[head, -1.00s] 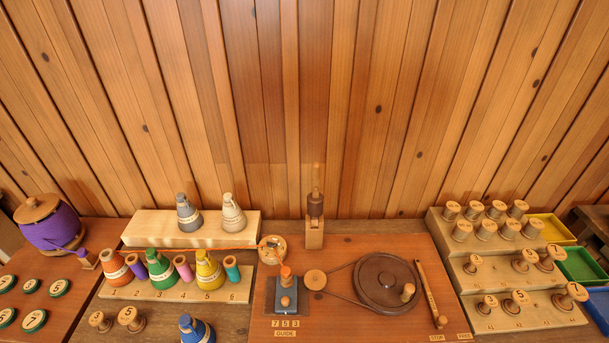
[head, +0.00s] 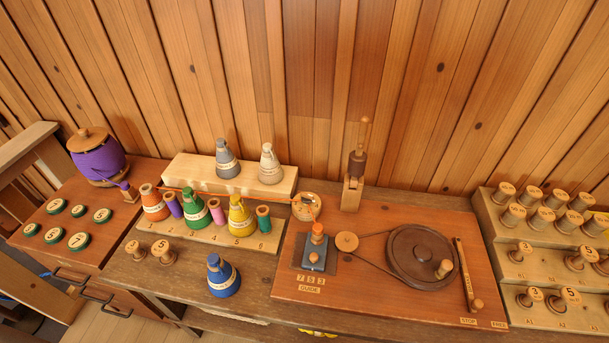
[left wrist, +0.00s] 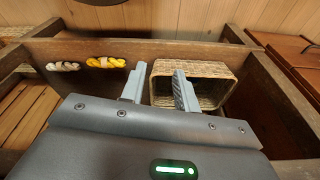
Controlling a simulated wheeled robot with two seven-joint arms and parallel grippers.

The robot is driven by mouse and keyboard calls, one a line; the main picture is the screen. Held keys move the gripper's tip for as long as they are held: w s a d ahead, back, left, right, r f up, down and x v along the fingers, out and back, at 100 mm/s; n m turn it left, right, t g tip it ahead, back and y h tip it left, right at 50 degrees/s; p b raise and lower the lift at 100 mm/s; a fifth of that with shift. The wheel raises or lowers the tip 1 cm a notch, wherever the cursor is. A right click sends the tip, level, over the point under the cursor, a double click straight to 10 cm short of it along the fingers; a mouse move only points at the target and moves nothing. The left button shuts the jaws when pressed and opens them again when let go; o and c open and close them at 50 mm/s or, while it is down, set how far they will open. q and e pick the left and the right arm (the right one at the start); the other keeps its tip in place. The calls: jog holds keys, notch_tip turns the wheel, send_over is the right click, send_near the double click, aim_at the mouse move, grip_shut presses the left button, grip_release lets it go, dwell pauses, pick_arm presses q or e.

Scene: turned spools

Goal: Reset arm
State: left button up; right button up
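My left gripper (left wrist: 158,88) shows only in the left wrist view. Its two fingers stand apart with nothing between them, so it is open and empty. Behind the fingertips is a wicker basket (left wrist: 215,70) lying with its opening towards the camera, inside a wooden frame; I cannot tell whether the fingers touch it. Neither arm shows in the head view, and my right gripper is in no view.
The workbench has a winder board (head: 355,275) with a dark wheel (head: 422,257), a numbered rack (head: 225,236) of coloured cones and spools, and a loose blue cone (head: 223,278). Stepped shelves (head: 490,240) hold wooden spools at right. Yarn skeins (left wrist: 105,62) lie left of the basket.

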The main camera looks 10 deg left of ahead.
pick_arm(q)
jog(key=s+a+f+b, duration=0.1)
jog(key=s+f+b, duration=0.1)
jog(key=s+f, duration=0.6)
jog(key=s+a+f+g+b, duration=0.1)
jog(key=s+a+f+b, duration=0.1)
jog(key=s+f, duration=0.6)
notch_tip(320, 180, down, 6)
jog(key=shift+s+r+b, duration=0.15)
jog(key=shift+s+b, duration=0.1)
jog(key=shift+b, duration=0.15)
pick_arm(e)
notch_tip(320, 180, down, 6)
